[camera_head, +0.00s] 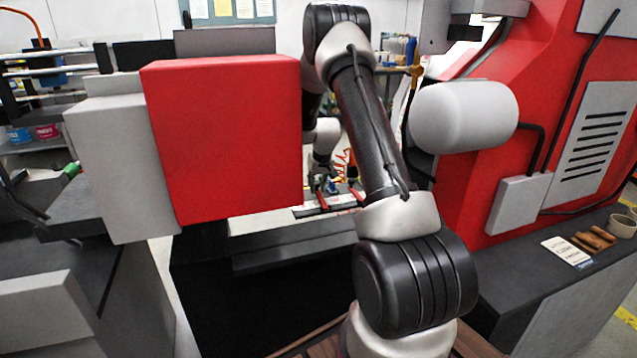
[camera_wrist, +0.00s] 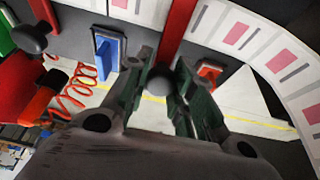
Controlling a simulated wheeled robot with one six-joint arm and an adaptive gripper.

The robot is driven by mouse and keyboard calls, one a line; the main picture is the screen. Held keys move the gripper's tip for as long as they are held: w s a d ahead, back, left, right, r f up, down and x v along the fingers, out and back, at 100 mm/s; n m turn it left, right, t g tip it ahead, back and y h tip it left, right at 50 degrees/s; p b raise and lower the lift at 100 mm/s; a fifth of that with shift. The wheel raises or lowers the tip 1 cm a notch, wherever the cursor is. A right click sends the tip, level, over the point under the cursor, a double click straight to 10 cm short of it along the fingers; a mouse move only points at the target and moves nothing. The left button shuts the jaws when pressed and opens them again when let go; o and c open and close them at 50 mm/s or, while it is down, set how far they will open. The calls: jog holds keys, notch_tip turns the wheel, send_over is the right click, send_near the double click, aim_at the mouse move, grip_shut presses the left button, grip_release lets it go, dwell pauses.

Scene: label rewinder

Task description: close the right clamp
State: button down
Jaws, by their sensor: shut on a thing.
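In the wrist view, my gripper (camera_wrist: 166,84) has its two dark fingers either side of a round grey knob (camera_wrist: 160,82) and is shut on it. The knob is at the end of a red clamp lever (camera_wrist: 178,28). A second red clamp lever (camera_wrist: 42,12) with a dark knob (camera_wrist: 29,39) stands at the upper left, apart from my gripper. In the head view, small red levers (camera_head: 357,195) show on the machine bed beyond the red box. My gripper (camera_head: 328,187) is small there, and its contact is too small to tell.
A blue block (camera_wrist: 109,50) and an orange part (camera_wrist: 209,72) flank the gripped knob. A white label strip (camera_wrist: 245,42) curves past. A red coiled hose (camera_wrist: 82,88) hangs at left. A big red box (camera_head: 225,140) and a white roll (camera_head: 463,116) stand either side of my arm.

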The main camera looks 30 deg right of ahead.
aim_at(319, 193)
jog(key=shift+w+d+f, duration=0.2)
jog(key=shift+w+f, duration=0.2)
jog(key=shift+f, duration=0.2)
jog(key=shift+w+f+g, duration=0.15)
jog(key=shift+f+g, duration=0.15)
jog(key=shift+g, duration=0.3)
jog(key=c, duration=1.2)
grip_release()
jog(key=shift+f, duration=0.1)
jog(key=d+v, duration=0.1)
jog(key=v, duration=1.1)
jog(key=shift+a, duration=0.4)
